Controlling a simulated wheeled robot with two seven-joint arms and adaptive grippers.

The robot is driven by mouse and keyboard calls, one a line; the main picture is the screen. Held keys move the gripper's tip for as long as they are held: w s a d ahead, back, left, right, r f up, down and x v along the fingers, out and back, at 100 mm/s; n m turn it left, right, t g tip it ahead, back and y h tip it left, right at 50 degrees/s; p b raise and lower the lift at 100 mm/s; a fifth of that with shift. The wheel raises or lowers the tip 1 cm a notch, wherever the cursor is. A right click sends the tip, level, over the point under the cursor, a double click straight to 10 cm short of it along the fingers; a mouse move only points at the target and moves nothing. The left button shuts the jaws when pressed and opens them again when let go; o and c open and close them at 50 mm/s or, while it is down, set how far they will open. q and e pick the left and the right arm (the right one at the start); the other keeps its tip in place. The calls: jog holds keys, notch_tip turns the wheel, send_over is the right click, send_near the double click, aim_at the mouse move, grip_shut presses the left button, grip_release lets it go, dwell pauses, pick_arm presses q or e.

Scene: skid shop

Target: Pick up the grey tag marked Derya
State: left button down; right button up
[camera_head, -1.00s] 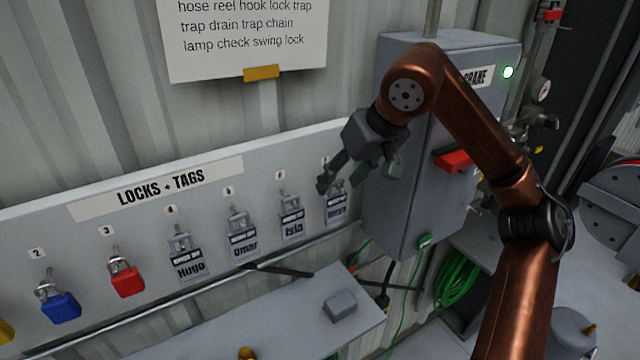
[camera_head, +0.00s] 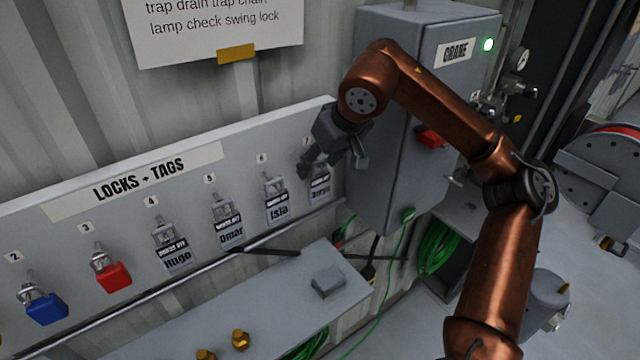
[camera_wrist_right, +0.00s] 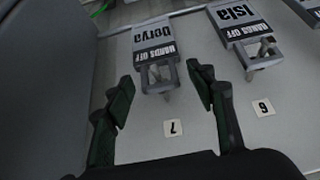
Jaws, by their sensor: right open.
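The grey Derya tag (camera_head: 320,186) hangs at the right end of the locks and tags board, under label 7. My right gripper partly covers it in the head view. The tag also shows in the right wrist view (camera_wrist_right: 153,40), upside down, with its name readable. My right gripper (camera_head: 332,166) is open at the board's right end. In the wrist view its two fingers (camera_wrist_right: 160,80) stand on either side of the tag's shackle end, with nothing held. My left gripper is not in view.
The Isla tag (camera_head: 276,205) hangs close to the left of Derya, with Omar (camera_head: 228,224) and Hugo (camera_head: 173,250) further left. The grey crane box (camera_head: 385,185) stands close on the right. A shelf (camera_head: 265,310) with a small grey block (camera_head: 328,282) lies below.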

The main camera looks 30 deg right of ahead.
jog(key=shift+c, duration=0.2)
jog(key=c, duration=1.1)
jog(key=shift+r, duration=0.15)
